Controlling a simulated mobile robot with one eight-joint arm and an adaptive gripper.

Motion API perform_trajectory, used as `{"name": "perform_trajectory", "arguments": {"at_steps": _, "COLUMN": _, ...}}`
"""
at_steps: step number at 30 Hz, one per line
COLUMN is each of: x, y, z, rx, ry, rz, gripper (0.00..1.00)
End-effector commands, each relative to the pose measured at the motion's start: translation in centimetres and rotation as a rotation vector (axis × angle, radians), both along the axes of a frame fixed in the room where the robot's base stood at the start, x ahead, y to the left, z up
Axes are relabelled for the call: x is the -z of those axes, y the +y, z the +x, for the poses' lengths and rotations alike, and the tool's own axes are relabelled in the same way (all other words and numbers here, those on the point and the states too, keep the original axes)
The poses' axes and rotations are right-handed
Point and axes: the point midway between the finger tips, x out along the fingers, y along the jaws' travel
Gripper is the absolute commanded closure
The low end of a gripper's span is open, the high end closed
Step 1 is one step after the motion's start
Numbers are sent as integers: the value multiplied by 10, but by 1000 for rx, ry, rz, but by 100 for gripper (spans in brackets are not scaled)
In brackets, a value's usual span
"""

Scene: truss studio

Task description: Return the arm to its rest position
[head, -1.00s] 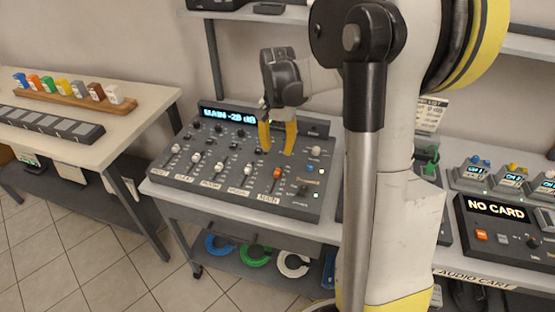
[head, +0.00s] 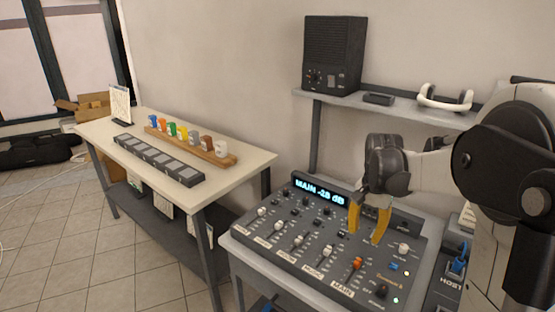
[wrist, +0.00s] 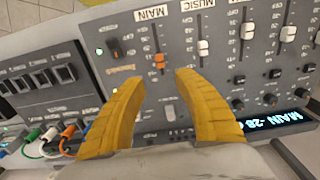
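My gripper (head: 368,222) has two yellow fingers that stand apart with nothing between them. It hangs above the back right part of the grey mixer (head: 268,243). The mixer's display (head: 320,191) reads MAIN -28 dB. The orange MAIN fader (head: 357,264) is in front of the fingers. In the wrist view the open gripper (wrist: 160,82) shows over the mixer panel, with the orange fader (wrist: 159,62) just beyond and between the fingertips. The fingers look clear of the fader. My arm reaches in from the right in the head view.
A shelf (head: 401,108) behind the mixer bears a black speaker (head: 333,55) and white headphones (head: 446,98). A table (head: 250,158) at left holds colored pieces on a wooden rack (head: 181,143) and a grey slotted strip (head: 157,160). Tiled floor (head: 60,230) is free at the left.

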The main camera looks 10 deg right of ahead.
Motion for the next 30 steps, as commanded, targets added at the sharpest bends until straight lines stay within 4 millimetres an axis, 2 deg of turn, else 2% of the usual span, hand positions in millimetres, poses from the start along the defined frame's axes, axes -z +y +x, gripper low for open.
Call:
{"name": "perform_trajectory", "arguments": {"at_steps": 5, "x": -16, "y": 20, "z": -8, "rx": -67, "ry": -41, "rz": -16, "gripper": 62}}
{"name": "perform_trajectory", "arguments": {"at_steps": 10, "x": -50, "y": 70, "z": -38, "rx": -260, "ry": -162, "rz": -68, "gripper": 62}}
{"name": "perform_trajectory", "arguments": {"at_steps": 15, "x": -71, "y": 121, "z": -78, "rx": -484, "ry": -306, "rz": -134, "gripper": 62}}
{"name": "perform_trajectory", "arguments": {"at_steps": 21, "x": -72, "y": 166, "z": -124, "rx": -719, "ry": -462, "rz": -215, "gripper": 62}}
{"name": "perform_trajectory", "arguments": {"at_steps": 25, "x": -67, "y": 182, "z": -142, "rx": -819, "ry": -533, "rz": -255, "gripper": 62}}
{"name": "perform_trajectory", "arguments": {"at_steps": 30, "x": -63, "y": 190, "z": -151, "rx": -875, "ry": -574, "rz": -280, "gripper": 62}}
